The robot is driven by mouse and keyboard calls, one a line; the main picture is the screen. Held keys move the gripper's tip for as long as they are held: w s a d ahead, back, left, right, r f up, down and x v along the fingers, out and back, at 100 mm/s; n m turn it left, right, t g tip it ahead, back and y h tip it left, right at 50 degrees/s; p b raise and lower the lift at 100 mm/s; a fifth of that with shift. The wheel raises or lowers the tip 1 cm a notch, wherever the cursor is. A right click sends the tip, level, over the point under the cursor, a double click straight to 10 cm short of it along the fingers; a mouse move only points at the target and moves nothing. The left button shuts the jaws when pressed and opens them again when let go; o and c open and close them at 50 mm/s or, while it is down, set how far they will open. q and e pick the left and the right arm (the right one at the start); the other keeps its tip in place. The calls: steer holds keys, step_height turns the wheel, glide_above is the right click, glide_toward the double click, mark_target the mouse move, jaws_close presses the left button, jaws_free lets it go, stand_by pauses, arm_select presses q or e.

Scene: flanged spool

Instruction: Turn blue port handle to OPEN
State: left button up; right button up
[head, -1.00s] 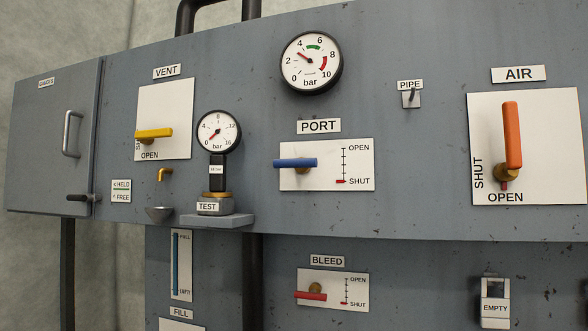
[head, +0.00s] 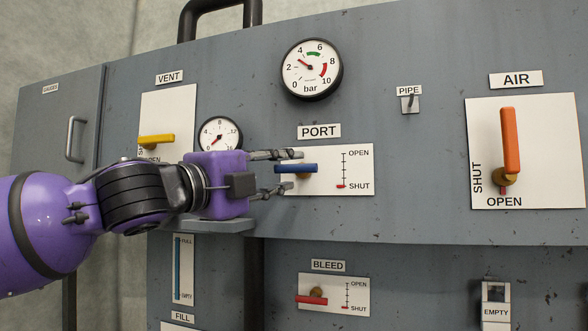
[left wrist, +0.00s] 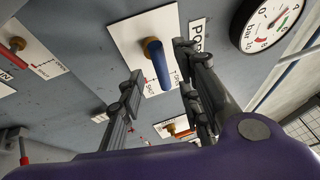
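The blue port handle (head: 296,168) is a horizontal lever on a white plate (head: 360,184) under the PORT label. The red mark on its scale is at SHUT. My left gripper (head: 284,172) is open, with one finger above the handle and one below in the head view. In the left wrist view the blue handle (left wrist: 157,64) lies between the spread fingers of my left gripper (left wrist: 157,85), its pivot toward the top. I cannot tell whether a finger touches it. My right gripper is not in view.
The test gauge (head: 220,134) is partly hidden behind my left gripper, above a small shelf (head: 222,225). The yellow VENT handle (head: 156,140) is left, the orange AIR handle (head: 510,140) right, and the red BLEED handle (head: 312,300) below.

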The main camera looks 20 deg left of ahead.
mark_target(291, 168)
arm_select(q)
steer(key=shift+x, duration=2.25)
steer(key=shift+r, duration=0.1)
jaws_close()
